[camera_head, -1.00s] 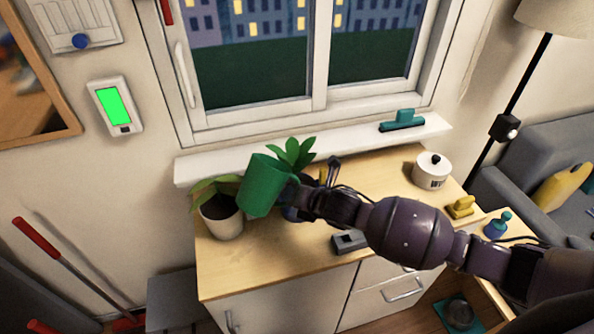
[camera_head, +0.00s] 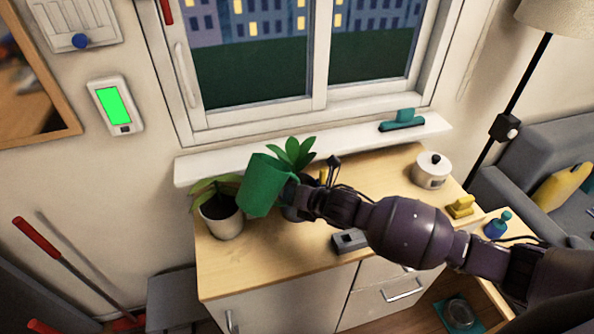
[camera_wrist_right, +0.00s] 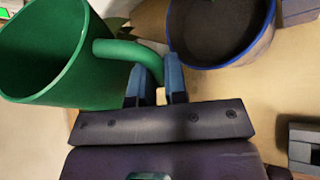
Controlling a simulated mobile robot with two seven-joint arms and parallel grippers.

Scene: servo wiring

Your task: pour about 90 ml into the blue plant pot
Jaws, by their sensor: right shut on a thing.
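A green mug-like watering vessel (camera_head: 266,186) is held tilted above the cabinet top in the head view. My right gripper (camera_wrist_right: 154,88) is shut on its handle (camera_wrist_right: 125,50), and the open mouth shows in the wrist view (camera_wrist_right: 40,45). The blue plant pot (camera_head: 298,212) stands behind my right gripper, mostly hidden in the head view. The wrist view shows its blue rim and dark soil (camera_wrist_right: 217,30) to the right of the green vessel. No stream of liquid is visible. My left gripper is not in view.
A white pot with a plant (camera_head: 221,220) stands left of the vessel. A grey device (camera_head: 350,240), a yellow object (camera_head: 461,207) and a white lidded jar (camera_head: 432,170) stand on the wooden cabinet top (camera_head: 260,265). The windowsill (camera_head: 340,150) runs behind.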

